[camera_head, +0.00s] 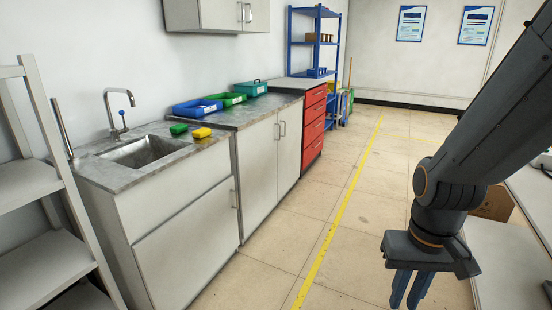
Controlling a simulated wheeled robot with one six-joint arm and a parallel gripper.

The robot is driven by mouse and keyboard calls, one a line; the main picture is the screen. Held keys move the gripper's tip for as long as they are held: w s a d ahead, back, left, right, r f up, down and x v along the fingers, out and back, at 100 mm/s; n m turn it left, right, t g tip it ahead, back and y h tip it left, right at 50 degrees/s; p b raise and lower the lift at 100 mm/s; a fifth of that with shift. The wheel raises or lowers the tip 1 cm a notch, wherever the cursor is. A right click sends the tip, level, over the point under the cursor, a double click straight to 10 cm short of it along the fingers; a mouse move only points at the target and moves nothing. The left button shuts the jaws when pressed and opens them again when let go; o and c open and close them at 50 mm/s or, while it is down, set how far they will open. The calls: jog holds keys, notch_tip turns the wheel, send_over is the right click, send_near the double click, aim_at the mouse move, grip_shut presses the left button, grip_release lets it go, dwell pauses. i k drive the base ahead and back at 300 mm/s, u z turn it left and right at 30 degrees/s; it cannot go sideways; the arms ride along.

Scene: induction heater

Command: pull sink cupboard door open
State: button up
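The sink cupboard door (187,246) is a pale grey panel below the sink (146,150), at the left of the view. It looks closed, flush with the cupboard front. My gripper (406,298) hangs pointing down at the lower right, well to the right of the door and touching nothing. Its two blue fingers show a narrow gap with nothing between them. The fingertips are near the bottom edge of the view.
A two-door cupboard (262,170) and red drawers (314,125) continue to the right of the sink unit. A grey shelf rack (40,200) stands at the left. Tiled floor with a yellow line (335,222) lies free between the cupboards and my arm. A pale table (500,265) is at the right.

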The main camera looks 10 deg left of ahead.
aim_at(175, 261)
jog(key=u, duration=0.35)
jog(key=i, duration=1.85)
jog(key=u, duration=0.25)
